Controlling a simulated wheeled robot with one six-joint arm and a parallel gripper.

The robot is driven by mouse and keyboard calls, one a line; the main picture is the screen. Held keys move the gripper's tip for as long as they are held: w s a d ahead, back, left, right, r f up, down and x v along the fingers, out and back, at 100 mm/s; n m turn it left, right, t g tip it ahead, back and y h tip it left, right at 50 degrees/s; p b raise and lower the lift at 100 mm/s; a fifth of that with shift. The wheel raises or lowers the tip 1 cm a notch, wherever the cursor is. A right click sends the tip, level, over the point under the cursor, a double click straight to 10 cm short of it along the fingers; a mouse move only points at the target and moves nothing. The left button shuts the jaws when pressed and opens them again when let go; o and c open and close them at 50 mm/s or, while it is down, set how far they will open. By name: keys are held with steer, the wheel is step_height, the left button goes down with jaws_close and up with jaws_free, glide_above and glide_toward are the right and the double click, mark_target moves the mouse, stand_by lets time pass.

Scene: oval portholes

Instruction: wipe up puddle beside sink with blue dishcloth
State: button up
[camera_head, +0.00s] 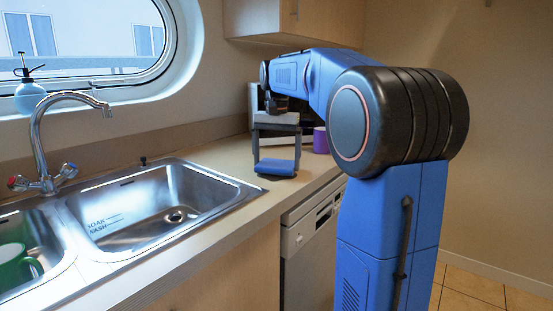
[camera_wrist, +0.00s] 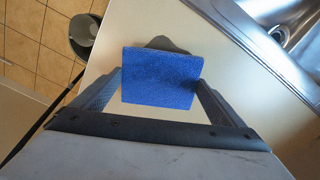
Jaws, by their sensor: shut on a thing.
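The blue dishcloth (camera_head: 275,168) is held between the fingers of my gripper (camera_head: 276,160), low over the counter to the right of the sink (camera_head: 150,205). In the wrist view the dishcloth (camera_wrist: 162,78) is a flat blue rectangle between the two fingertips of my gripper (camera_wrist: 160,85). I cannot tell whether it touches the counter. A dark grey patch (camera_wrist: 168,43) shows just past the cloth's far edge, partly hidden by it; it may be the puddle or a shadow. No puddle shows clearly in the head view. The sink (camera_wrist: 290,22) is at the upper right there.
A purple mug (camera_head: 321,140) stands on the counter just right of my gripper. A green mug (camera_head: 14,258) is in the left basin. The tap (camera_head: 42,140) and a blue spray bottle (camera_head: 29,95) are at the left. The counter (camera_head: 235,155) between sink and gripper is clear.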

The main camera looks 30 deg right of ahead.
mark_target(281, 171)
steer(key=shift+f, duration=0.55)
stand_by(0.6)
steer(key=shift+w+d+r, duration=0.1)
steer(key=shift+w+d, duration=0.1)
steer(key=shift+w, duration=0.45)
steer(key=shift+w+d, duration=0.2)
steer(key=shift+w, duration=0.45)
